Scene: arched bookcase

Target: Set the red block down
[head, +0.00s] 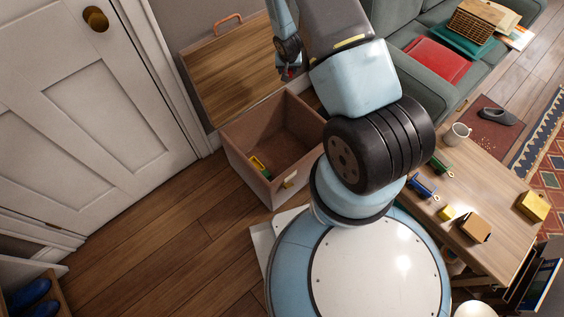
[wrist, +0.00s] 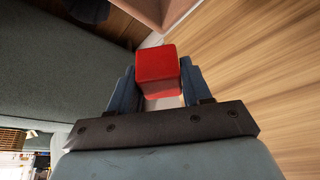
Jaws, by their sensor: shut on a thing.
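The red block (wrist: 157,66) sits between the two blue fingers of my gripper (wrist: 158,78) in the wrist view. My gripper is shut on it, with the block sticking out past the fingertips. In the head view my gripper (head: 288,71) is small and partly hidden by my arm. A bit of red shows at its tip, in front of the raised wooden lid and near the back edge of the open toy chest (head: 243,176). I cannot tell the block's exact height there.
The lid (head: 238,72) leans up behind the chest. A green and yellow toy (head: 260,167) lies inside the chest. A grey sofa (head: 396,48) stands to the right. A low table (head: 490,185) holds a mug (head: 457,134) and several toys. Floor is clear left of the chest.

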